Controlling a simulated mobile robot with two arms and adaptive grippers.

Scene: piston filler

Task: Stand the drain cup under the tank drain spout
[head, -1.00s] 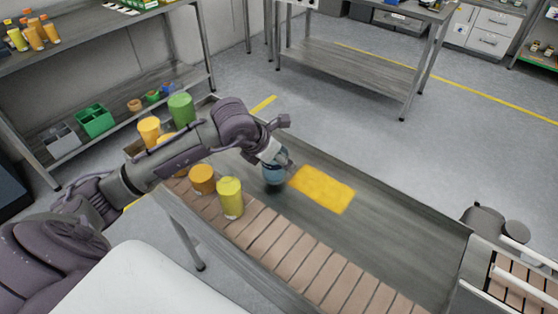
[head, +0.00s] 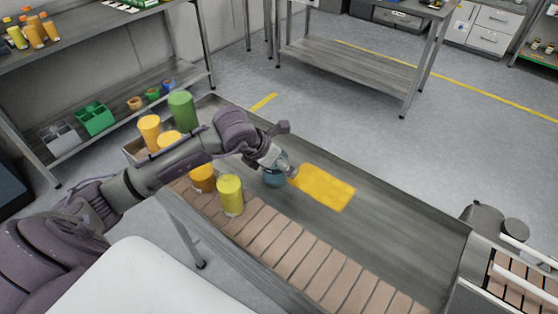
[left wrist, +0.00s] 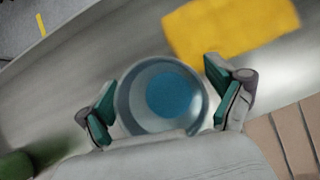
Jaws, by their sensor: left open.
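A blue cup (head: 274,179) stands on the grey work surface beside a yellow mat. In the left wrist view the cup (left wrist: 168,95) is seen from above, with a round rim and a blue inside. My left gripper (head: 277,163) is at the cup, partly covering it. Its two green-padded fingers (left wrist: 165,97) are open, one on each side of the cup, with no clear grip on it. The right gripper is out of view. No tank or drain spout can be made out.
The yellow mat (head: 325,187) lies right of the cup. A green container (head: 182,110) is behind my arm. The surface right of the mat is clear.

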